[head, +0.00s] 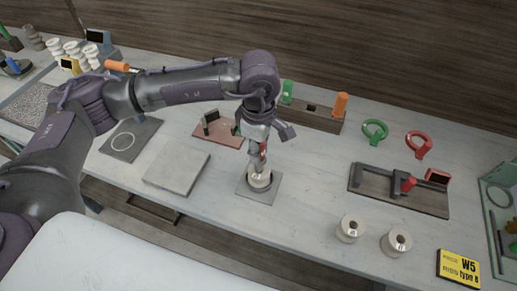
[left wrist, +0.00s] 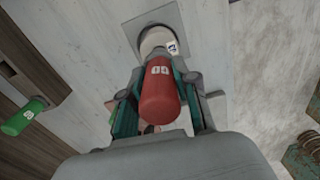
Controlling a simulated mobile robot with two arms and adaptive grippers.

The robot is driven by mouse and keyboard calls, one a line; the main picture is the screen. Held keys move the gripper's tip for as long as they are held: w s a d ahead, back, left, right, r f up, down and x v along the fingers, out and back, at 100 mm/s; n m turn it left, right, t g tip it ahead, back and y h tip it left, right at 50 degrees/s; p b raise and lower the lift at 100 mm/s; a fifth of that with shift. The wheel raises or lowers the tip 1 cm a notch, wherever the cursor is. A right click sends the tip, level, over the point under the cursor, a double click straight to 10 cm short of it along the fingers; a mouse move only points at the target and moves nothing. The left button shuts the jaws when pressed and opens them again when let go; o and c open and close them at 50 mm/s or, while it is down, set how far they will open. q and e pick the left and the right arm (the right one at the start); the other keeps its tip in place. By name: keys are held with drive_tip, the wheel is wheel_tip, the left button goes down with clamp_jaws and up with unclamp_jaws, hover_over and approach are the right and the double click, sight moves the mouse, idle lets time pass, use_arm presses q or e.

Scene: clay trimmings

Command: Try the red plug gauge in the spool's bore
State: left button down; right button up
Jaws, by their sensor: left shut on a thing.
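The red plug gauge (left wrist: 162,98) is upright between the fingers of my left gripper (head: 261,160), which is shut on it. In the head view a bit of its red (head: 263,150) shows between the fingers. The cream spool (head: 260,182) stands on a grey square pad (head: 250,196), directly under the gripper. In the left wrist view the spool (left wrist: 155,40) shows beyond the gauge, with a small label on it. The gauge's lower end and the bore are hidden, so I cannot tell how far the gauge is in. My right gripper is out of view.
A wooden rack (head: 315,117) at the back holds a green gauge (head: 287,91) and an orange one (head: 341,104). Green (head: 375,131) and red (head: 418,144) ring gauges, a dark measuring fixture (head: 385,190) and two spools (head: 350,229) are to the right. A grey slab (head: 176,169) lies left.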

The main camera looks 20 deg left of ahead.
use_arm(q)
drive_tip(key=shift+b, duration=0.85)
idle(1.3)
drive_tip(key=shift+f+b, duration=0.5)
drive_tip(key=shift+b, duration=0.1)
idle(0.4)
drive_tip(key=shift+s+f+b, duration=0.1)
drive_tip(key=shift+f+b, duration=0.1)
drive_tip(key=shift+b, duration=0.25)
idle(0.6)
drive_tip(key=shift+s+f, duration=0.1)
idle(0.5)
drive_tip(key=shift+w+r+p, duration=0.2)
drive_tip(key=shift+r+p, duration=0.15)
drive_tip(key=shift+r, duration=0.5)
drive_tip(key=shift+r+p, duration=0.65)
drive_tip(key=shift+r, duration=1.2)
